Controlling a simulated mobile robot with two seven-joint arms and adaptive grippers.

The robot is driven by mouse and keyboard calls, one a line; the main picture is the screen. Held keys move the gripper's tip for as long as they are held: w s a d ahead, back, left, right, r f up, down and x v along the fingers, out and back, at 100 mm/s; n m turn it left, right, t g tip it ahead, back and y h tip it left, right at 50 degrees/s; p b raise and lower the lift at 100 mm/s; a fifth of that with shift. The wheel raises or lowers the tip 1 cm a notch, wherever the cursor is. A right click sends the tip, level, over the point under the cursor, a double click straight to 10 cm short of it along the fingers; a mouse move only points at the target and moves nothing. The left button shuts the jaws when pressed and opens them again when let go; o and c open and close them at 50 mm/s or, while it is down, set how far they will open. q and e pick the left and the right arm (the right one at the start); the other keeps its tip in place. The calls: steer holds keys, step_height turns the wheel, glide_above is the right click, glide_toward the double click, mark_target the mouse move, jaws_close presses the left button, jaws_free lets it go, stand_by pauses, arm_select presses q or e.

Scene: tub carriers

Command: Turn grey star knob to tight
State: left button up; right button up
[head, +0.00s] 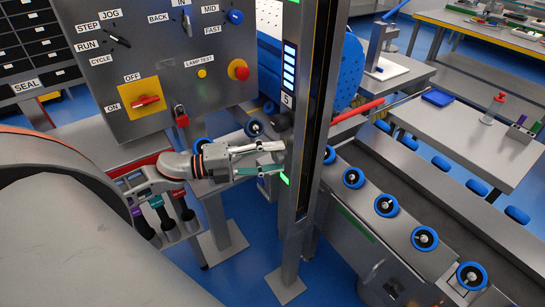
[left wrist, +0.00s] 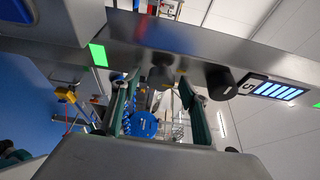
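My left gripper (head: 281,158) reaches in from the left to the dark upright post (head: 308,130). Its two fingers are apart, one above the other, with the tips close to the post's near side. In the left wrist view the fingers (left wrist: 158,88) stand either side of a small dark grey knob-like part (left wrist: 160,74) on the post's underside edge. Its star shape is not clear, and I cannot tell whether the fingers touch it. A black round knob (left wrist: 220,82) sits beside it, outside the fingers. It also shows in the head view (head: 281,122), above the gripper. My right gripper is not in view.
The grey control panel (head: 150,75) hangs above my left forearm. Rollers with blue rims (head: 386,205) line the conveyor right of the post. A number 5 display (head: 289,68) is on the post. A red bar (head: 358,111) sticks out behind it.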

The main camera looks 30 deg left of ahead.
arm_select(q)
steer(key=v, duration=1.2)
stand_by(0.5)
steer(key=d+f+n+t+y, duration=0.35)
steer(key=f+n+y, duration=0.55)
steer(key=f+n, duration=0.65)
steer(key=s+d+f+n+g, duration=0.2)
steer(key=s+d+f+n, duration=0.1)
steer(key=d+f, duration=0.3)
steer(key=s+d+f+n+g+y, duration=0.1)
steer(key=s+d+f+n+g, duration=0.2)
steer(key=d+f, duration=0.4)
steer(key=d+n, duration=0.1)
steer(key=d, duration=0.2)
steer(key=shift+s+d+f, duration=0.2)
steer(key=shift+s+d, duration=0.05)
steer(key=shift+d, duration=0.1)
